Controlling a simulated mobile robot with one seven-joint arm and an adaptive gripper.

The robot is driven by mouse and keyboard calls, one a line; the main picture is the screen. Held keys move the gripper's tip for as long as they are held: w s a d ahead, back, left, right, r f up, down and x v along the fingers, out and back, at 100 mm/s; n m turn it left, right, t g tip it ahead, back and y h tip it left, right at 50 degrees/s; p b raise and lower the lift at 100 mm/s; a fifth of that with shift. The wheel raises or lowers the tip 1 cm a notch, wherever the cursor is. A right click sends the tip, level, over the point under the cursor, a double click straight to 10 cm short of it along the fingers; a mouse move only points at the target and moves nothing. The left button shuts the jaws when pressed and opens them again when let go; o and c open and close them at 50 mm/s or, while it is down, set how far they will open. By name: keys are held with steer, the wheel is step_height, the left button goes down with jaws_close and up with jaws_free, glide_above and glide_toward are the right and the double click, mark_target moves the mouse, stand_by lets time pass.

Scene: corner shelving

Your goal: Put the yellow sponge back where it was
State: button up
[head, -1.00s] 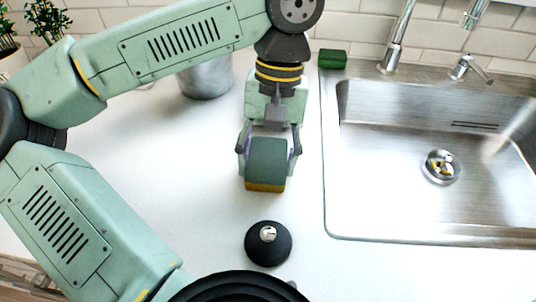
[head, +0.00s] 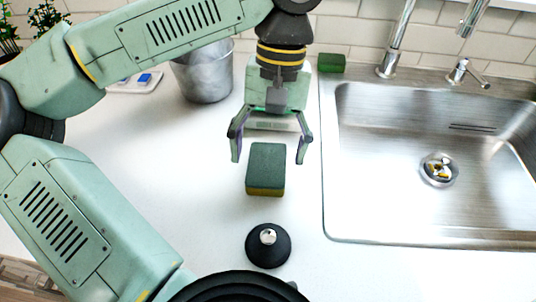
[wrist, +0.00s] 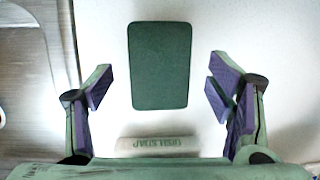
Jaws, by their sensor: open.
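The yellow sponge (head: 265,170) lies on the white counter, left of the sink, with its green scouring side up and its yellow side below. In the wrist view its green top (wrist: 160,65) shows between and beyond the fingertips. My gripper (head: 270,155) is open and empty, just behind and above the sponge, apart from it. A second green sponge (head: 332,61) sits at the back left corner of the sink. A pale bar with lettering (wrist: 158,146) lies close under my gripper in the wrist view.
A black sink stopper with a metal knob (head: 268,246) stands on the counter in front of the sponge. The steel sink (head: 390,215) is at right, with a faucet (head: 392,50) behind. A metal pot (head: 204,78) stands back left. The counter left of the sponge is clear.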

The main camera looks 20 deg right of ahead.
mark_target(275, 149)
steer(key=v, duration=1)
steer(key=shift+p, duration=0.4)
steer(key=shift+f, duration=0.1)
